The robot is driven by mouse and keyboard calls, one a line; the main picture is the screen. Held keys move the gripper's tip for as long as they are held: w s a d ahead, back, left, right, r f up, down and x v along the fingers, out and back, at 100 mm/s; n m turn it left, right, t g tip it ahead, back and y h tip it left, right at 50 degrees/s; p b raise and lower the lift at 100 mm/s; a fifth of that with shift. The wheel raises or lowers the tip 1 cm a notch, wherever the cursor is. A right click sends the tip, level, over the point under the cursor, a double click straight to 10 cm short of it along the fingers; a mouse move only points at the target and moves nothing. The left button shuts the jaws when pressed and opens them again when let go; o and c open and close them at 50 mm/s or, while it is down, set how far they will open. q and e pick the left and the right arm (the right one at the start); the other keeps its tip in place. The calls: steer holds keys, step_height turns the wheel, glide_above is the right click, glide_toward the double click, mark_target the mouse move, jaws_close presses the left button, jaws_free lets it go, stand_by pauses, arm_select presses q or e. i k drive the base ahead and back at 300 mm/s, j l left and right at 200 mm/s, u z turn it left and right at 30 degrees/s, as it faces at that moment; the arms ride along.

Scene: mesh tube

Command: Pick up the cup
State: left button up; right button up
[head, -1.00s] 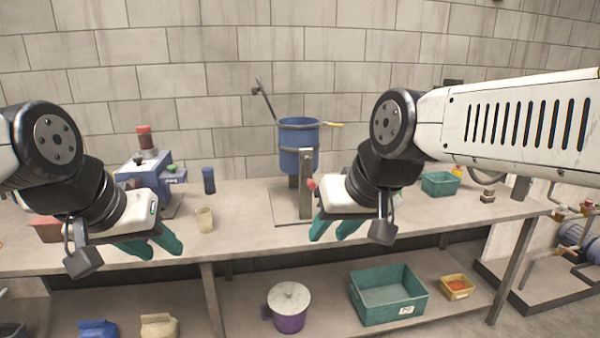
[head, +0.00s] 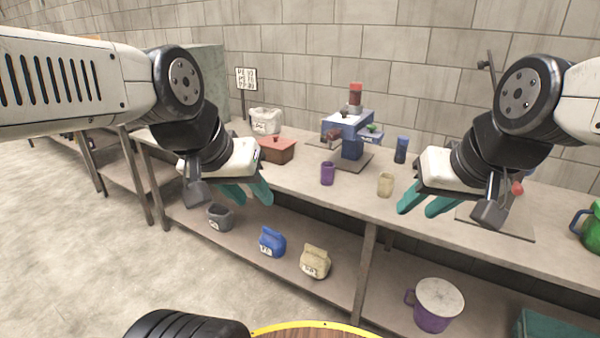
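Three cups stand upright on the workbench (head: 470,225): a purple cup (head: 327,174), a beige cup (head: 386,185) and a dark blue cup (head: 401,149) further back. Which one the task means cannot be told. My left gripper (head: 254,200) has teal fingers spread apart and empty, in front of the bench and left of the purple cup in the picture. My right gripper (head: 418,211) is also open and empty, just right of the beige cup in the picture, with no contact visible.
A blue machine (head: 352,135) stands behind the cups. A reddish box (head: 277,150) and a white container (head: 265,121) are to its left. Open floor (head: 80,230) lies left.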

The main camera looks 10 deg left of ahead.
mark_target(328, 168)
steer(key=i+j, duration=0.15)
steer(key=j, duration=0.15)
steer(key=i+j, duration=0.15)
steer(key=j, duration=0.15)
steer(key=i+j, duration=0.15)
steer(key=j, duration=0.15)
steer(key=i+j+z, duration=0.1)
steer(key=z, duration=0.3)
steer(key=j+z, duration=0.55)
steer(key=z, duration=0.25)
steer(key=i+j+z, duration=0.15)
steer(key=i+j, duration=0.2)
steer(key=j, duration=0.1)
